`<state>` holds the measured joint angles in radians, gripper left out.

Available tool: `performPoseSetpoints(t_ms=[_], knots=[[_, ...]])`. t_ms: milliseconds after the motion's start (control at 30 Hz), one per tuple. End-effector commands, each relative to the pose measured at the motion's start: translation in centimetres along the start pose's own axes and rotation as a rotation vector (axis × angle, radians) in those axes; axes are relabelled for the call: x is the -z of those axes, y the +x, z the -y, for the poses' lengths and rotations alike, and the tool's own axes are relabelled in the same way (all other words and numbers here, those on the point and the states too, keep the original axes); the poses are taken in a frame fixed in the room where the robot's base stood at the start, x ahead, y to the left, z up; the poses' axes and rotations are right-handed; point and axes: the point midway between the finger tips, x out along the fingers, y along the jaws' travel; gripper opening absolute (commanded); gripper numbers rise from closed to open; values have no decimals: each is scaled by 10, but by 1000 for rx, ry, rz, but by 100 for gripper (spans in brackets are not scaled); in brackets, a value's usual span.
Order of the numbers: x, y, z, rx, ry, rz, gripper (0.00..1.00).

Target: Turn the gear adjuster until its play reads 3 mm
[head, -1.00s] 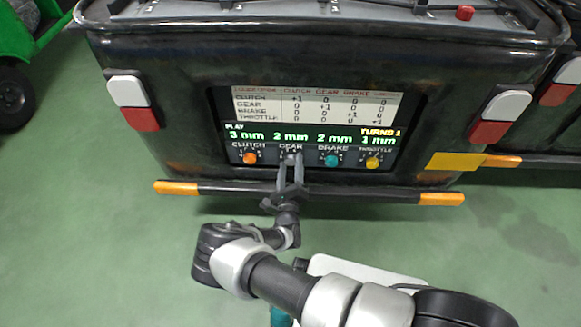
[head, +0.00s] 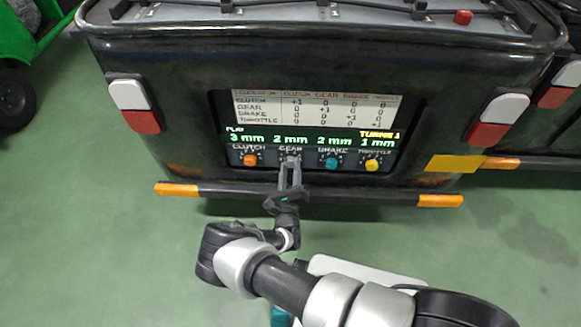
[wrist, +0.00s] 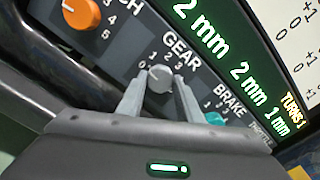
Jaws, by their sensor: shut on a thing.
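The gear adjuster is a small grey knob (wrist: 160,79) under the GEAR label, with a scale of small numbers around it. My gripper (wrist: 160,88) is shut on it, one finger on each side. In the head view my gripper (head: 290,168) reaches up to the same knob from below, and its fingers partly cover the knob. The readout (head: 290,139) on the panel shows play of 3 mm for clutch, 2 mm for gear, 2 mm for brake and 1 mm for throttle. TURNS 1 stands at its right.
An orange clutch knob (head: 250,160) sits left of the gear knob. A teal brake knob (head: 331,161) and a yellow throttle knob (head: 372,165) sit to the right. A printed table (head: 310,109) is above the readout. A dark bumper bar (head: 350,196) with orange ends runs below.

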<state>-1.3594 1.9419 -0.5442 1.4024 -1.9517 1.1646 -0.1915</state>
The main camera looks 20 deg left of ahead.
Motion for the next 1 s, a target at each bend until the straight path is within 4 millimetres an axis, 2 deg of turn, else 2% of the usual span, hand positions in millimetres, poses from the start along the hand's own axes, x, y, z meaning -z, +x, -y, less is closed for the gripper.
performPoseSetpoints(t_ms=[533, 1000], knots=[[0, -1, 0, 0, 404, -2, 10], [1, -1, -1, 0, 523, -2, 10]])
